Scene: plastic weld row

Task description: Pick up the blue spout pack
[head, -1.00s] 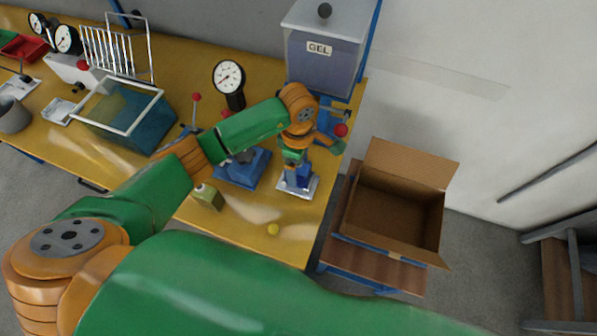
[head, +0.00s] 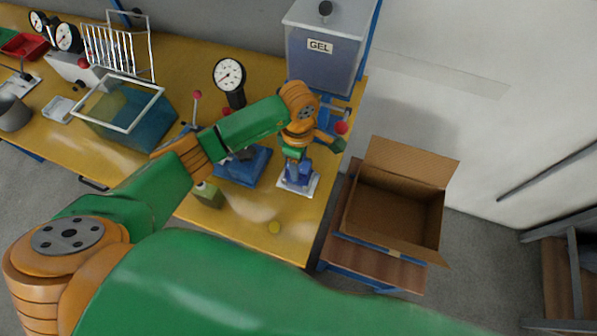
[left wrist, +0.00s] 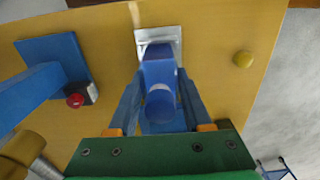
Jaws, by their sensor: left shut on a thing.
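The blue spout pack (left wrist: 159,68) is upright between the fingers of my left gripper (left wrist: 160,108) in the left wrist view. Its round spout end faces the camera. The gripper is shut on it. In the head view, my left gripper (head: 298,166) is pointed down over a small pale metal plate (head: 311,186) near the right end of the yellow bench, and its fingers hide most of the pack. The plate also shows behind the pack in the left wrist view (left wrist: 172,33). I cannot tell whether the pack touches the plate.
A blue press base (head: 255,168) stands just left of the plate. A yellow-green pack (head: 210,197) and a yellow disc (head: 274,228) are on the bench. The gel tank (head: 325,60) is behind. An open cardboard box (head: 395,208) stands right of the bench on a low stand.

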